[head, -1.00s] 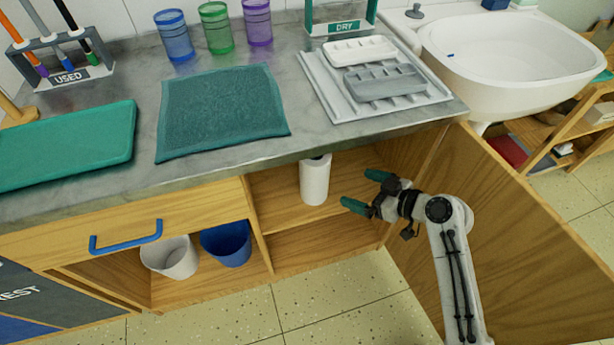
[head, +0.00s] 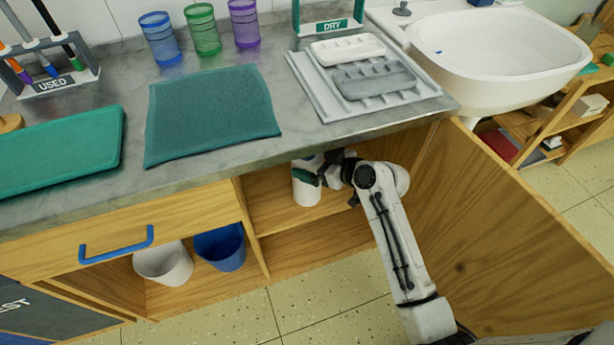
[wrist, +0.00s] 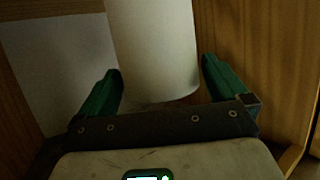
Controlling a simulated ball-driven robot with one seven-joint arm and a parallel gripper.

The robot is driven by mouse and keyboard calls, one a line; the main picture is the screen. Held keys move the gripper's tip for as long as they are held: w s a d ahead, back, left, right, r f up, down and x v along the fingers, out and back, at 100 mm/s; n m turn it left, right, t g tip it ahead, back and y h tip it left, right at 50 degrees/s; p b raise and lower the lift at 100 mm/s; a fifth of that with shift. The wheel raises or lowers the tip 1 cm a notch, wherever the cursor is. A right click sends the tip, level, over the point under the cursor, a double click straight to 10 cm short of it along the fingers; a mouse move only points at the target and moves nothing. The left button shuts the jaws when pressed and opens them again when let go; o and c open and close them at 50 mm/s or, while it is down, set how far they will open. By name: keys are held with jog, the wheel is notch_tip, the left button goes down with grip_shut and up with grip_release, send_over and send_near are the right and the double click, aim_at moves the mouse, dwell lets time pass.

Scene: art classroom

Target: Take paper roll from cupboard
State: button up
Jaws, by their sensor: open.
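The white paper roll (head: 306,188) stands upright on the upper shelf of the open cupboard (head: 262,200), below the counter. It also shows in the wrist view (wrist: 155,50), its top cut off by the frame. My gripper (head: 312,176) is inside the cupboard at the roll. In the wrist view its two green fingers (wrist: 162,92) are apart, one on each side of the roll's lower part, with gaps on both sides. In the head view a finger covers part of the roll.
The open wooden door (head: 500,230) stands to the right of my arm. The counter edge (head: 330,140) lies right above my gripper. A white bin (head: 163,264) and a blue bin (head: 220,248) stand in the compartment to the left. A sink (head: 490,60) is at right.

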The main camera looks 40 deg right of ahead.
jog(key=shift+x, duration=1.2)
jog(key=shift+s+f, duration=0.1)
jog(key=shift+c, duration=0.5)
jog(key=c, duration=1.1)
